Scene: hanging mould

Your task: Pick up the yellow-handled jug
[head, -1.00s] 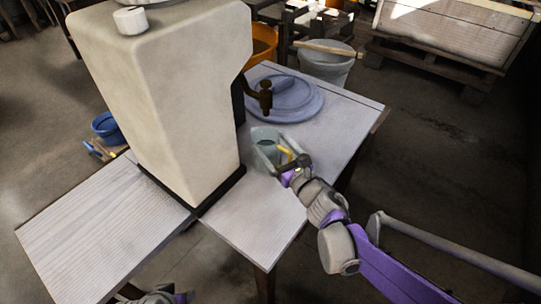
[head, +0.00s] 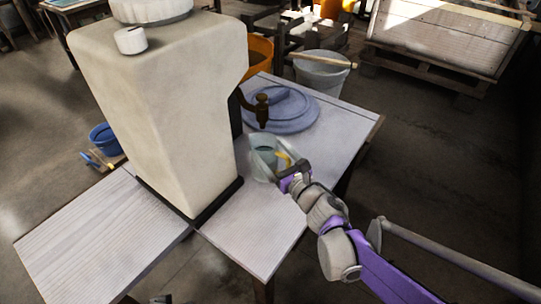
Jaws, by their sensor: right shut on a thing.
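The pale grey-green jug (head: 262,163) stands on the light wooden table, right of the big cream block and in front of the blue-grey round lid. Its yellow handle (head: 284,160) is on the right side of the jug. My right gripper (head: 288,174) comes in from the lower right and is shut on the yellow handle. The dark fingers hide part of the handle. I cannot make out any gap under the jug. My left gripper is not clearly in view; only a small dark bit shows at the bottom edge.
The tall cream block (head: 160,110) stands close left of the jug. A brown spout (head: 261,110) and the blue-grey round lid (head: 290,112) are behind it. A grey bucket (head: 321,72) and an orange bucket (head: 260,52) are beyond the table. The table's front right is clear.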

